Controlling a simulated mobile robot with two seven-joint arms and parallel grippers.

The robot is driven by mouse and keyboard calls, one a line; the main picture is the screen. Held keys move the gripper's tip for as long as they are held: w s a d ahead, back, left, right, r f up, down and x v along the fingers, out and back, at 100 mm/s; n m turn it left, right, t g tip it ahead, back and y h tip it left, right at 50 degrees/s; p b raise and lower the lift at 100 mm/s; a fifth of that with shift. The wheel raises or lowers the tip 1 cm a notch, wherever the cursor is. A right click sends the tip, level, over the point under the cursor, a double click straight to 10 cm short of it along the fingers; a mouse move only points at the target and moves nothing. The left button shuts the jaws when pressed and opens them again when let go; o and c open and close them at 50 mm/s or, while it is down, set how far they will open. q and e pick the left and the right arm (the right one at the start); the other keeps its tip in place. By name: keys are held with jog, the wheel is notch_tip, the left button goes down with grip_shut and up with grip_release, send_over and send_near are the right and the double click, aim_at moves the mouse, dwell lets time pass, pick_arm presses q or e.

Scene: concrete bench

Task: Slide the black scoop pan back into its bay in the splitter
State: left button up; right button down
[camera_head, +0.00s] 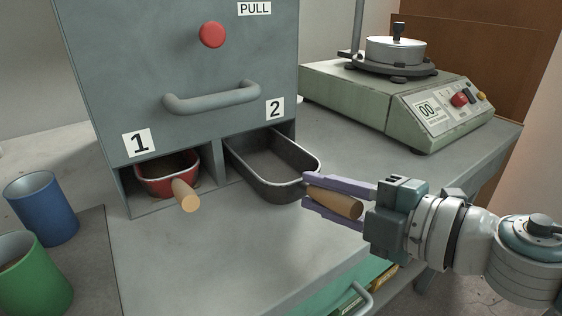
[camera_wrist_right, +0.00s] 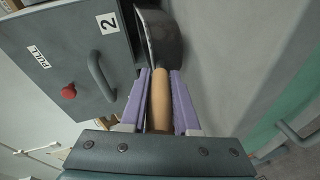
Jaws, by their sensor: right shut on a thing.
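The black scoop pan (camera_head: 272,166) sits partly inside bay 2 of the grey splitter (camera_head: 120,70), its front end sticking out onto the bench. It looks empty. My right gripper (camera_head: 322,200) is shut on the pan's wooden handle (camera_head: 338,203), with its purple fingers on both sides. In the right wrist view the handle (camera_wrist_right: 160,98) lies between the fingers and the pan (camera_wrist_right: 160,40) extends ahead toward the bay. The back end of the pan is hidden inside the bay. My left gripper is not in view.
A red pan (camera_head: 168,172) with a wooden handle sits in bay 1. A blue cup (camera_head: 42,208) and a green cup (camera_head: 32,272) stand at the left. A green machine (camera_head: 395,100) stands at the back right. The bench (camera_head: 215,250) in front is clear.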

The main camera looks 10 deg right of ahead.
aim_at(293, 172)
jog(key=shift+w+a, duration=0.2)
jog(key=shift+w, duration=0.35)
jog(key=shift+w+a, duration=0.2)
jog(key=shift+w, duration=0.35)
jog(key=shift+w+a+f+b, duration=0.1)
jog(key=shift+w+a+b, duration=0.2)
jog(key=shift+w, duration=0.5)
jog(key=shift+w+a+f+b, duration=0.1)
jog(key=shift+w+a+b, duration=0.2)
jog(key=shift+w, duration=0.45)
jog(key=shift+w+a+f+b, duration=0.1)
jog(key=shift+w+a+b, duration=0.15)
jog(key=shift+w, duration=0.55)
jog(key=c, duration=0.6)
grip_release()
jog(key=shift+o, duration=0.2)
jog(key=shift+f, duration=0.1)
jog(key=shift+d, duration=0.1)
jog(key=shift+s+d, duration=0.2)
jog(key=shift+s, duration=0.1)
jog(key=p+v, duration=0.2)
jog(key=v, duration=0.7)
jog(key=shift+s, duration=0.1)
